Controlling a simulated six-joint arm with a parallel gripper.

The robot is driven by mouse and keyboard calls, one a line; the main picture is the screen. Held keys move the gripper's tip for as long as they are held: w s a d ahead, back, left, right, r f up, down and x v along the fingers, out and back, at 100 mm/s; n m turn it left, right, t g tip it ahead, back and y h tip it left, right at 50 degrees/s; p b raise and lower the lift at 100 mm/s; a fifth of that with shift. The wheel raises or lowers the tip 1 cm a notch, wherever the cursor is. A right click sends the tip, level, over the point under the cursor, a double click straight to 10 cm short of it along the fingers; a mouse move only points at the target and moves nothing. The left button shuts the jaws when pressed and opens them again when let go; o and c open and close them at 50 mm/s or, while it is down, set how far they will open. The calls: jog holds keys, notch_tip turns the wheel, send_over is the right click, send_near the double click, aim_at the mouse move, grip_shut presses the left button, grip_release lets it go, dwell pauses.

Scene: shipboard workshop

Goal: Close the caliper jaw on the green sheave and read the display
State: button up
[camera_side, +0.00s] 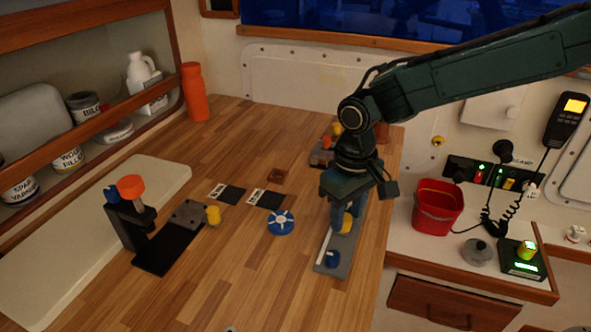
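My gripper (343,215) points down over a long grey bar (325,262) near the table's right edge, which may be the caliper. A yellow piece (347,223) shows at the fingertips; I cannot tell whether the fingers hold it. A blue wheel with pale spokes (281,222) lies flat on the table, left of the bar and apart from my gripper. I cannot make out a green sheave; my gripper and wrist may hide it. No readable caliper display shows.
A black fixture with an orange knob (131,187) stands at the left. Dark cards (268,199) and a small brown block (277,175) lie mid-table. An orange bottle (194,92) stands behind. A red bucket (437,207) and a green-lit box (523,263) sit on the right counter.

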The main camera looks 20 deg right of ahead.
aim_at(347, 217)
jog(key=shift+a+r, duration=0.15)
jog(key=shift+r, duration=2.5)
jog(key=shift+r, duration=0.1)
jog(key=shift+d+r, duration=0.2)
jog(key=shift+d, duration=0.1)
jog(key=s+d+r+t, duration=0.1)
jog(key=s+d+r, duration=0.3)
jog(key=d+r, duration=0.3)
jog(key=s+d+r+m+t, duration=0.1)
jog(key=s+d+t, duration=0.1)
jog(key=s+d, duration=0.5)
jog(key=s+d+r+m+t, duration=0.1)
jog(key=s+d+m+t, duration=0.1)
jog(key=s+d, duration=0.5)
jog(key=s, duration=0.6)
jog(key=shift+r+t, duration=0.3)
